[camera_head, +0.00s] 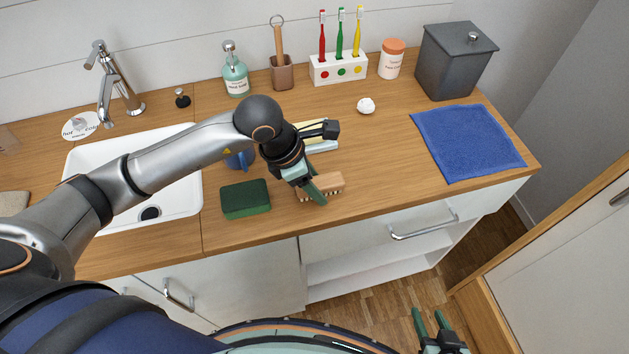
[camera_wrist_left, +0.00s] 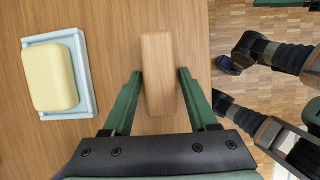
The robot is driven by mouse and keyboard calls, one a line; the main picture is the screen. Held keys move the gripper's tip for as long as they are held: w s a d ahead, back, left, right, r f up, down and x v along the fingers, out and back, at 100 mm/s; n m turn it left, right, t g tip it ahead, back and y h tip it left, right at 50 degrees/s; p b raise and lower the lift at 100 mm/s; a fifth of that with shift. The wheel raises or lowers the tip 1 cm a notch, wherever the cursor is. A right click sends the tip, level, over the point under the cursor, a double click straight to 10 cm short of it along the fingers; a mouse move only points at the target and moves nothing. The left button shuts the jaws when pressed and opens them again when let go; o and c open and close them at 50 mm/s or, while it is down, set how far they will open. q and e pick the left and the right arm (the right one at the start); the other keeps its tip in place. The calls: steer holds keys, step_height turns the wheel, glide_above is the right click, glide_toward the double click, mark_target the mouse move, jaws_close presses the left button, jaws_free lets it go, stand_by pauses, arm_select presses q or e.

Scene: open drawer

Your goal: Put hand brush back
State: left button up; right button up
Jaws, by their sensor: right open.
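The wooden hand brush (camera_head: 330,183) lies on the counter, bristles down, right of the green sponge. In the left wrist view its plain wooden back (camera_wrist_left: 157,75) shows upright in the picture. My left gripper (camera_head: 318,193) is right at it, pointing down. In the left wrist view its two green fingers (camera_wrist_left: 159,73) are apart, one on each side of the brush, with slim gaps visible. My right gripper (camera_head: 428,318) is open and empty, low over the floor in front of the counter.
A yellow soap bar on a pale dish (camera_wrist_left: 90,70) lies beside the brush. A green sponge (camera_head: 245,199), sink (camera_head: 185,196), blue cloth (camera_head: 467,142), toothbrush holder (camera_head: 338,68), grey bin (camera_head: 455,62) and brush cup (camera_head: 282,75) stand around. A handled front (camera_head: 380,233) is below the counter.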

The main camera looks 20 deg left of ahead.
arm_select(q)
steer(key=shift+o, duration=0.9)
steer(key=shift+a+r, duration=0.1)
steer(key=shift+r, duration=0.3)
steer(key=v, duration=1.1)
steer(key=shift+r, duration=0.25)
steer(key=shift+s+a, duration=0.1)
steer(key=shift+s, duration=0.05)
steer(key=shift+f, duration=0.1)
